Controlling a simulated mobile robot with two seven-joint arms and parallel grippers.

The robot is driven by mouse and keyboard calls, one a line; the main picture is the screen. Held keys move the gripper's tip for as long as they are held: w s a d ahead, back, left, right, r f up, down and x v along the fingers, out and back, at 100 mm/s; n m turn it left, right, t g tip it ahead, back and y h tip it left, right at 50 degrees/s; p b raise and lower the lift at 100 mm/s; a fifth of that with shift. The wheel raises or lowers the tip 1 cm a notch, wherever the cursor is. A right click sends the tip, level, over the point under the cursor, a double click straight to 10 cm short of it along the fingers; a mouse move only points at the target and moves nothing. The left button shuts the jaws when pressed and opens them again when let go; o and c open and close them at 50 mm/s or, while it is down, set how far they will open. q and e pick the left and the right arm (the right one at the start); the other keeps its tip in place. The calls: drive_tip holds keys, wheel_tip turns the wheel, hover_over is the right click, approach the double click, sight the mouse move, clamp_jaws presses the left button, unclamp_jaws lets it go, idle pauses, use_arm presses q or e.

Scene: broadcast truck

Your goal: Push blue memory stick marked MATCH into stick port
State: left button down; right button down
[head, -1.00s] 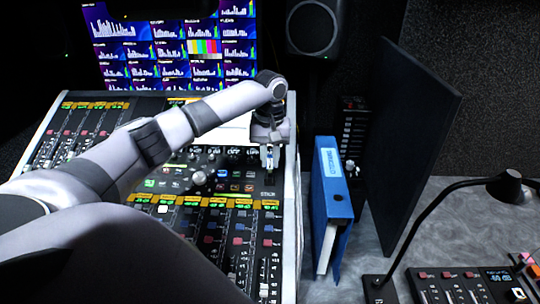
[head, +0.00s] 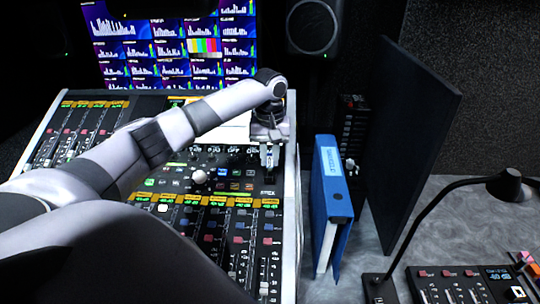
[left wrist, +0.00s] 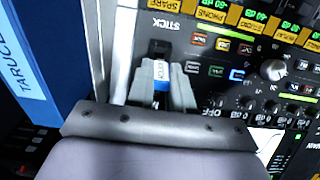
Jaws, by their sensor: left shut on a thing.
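My left gripper (head: 269,158) is over the right edge of the mixing console. In the left wrist view its fingers (left wrist: 161,82) are shut on a small blue memory stick (left wrist: 160,84) with a white label; the lettering is too small to read surely. The stick port (left wrist: 158,49) is a dark block on the console beside the printed word STICK. The stick's far end is at or very near the port; I cannot tell whether it is inside. In the head view the fingers hide the stick. My right gripper is not in view.
A blue binder (head: 331,195) stands just right of the console (head: 290,230). A dark panel (head: 410,140) and a desk lamp (head: 450,187) are further right. Knobs and faders surround the port. Monitor screens (head: 175,50) are behind. Grey desk shows between binder and lamp.

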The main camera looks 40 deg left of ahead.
sight(270, 154)
use_arm(q)
drive_tip(key=shift+f, duration=1.35)
drive_tip(key=c, duration=0.9)
unclamp_jaws()
drive_tip(key=shift+c, duration=0.2)
drive_tip(key=shift+r, duration=0.1)
wheel_tip(270, 154, up, 7)
drive_tip(key=shift+b, duration=0.35)
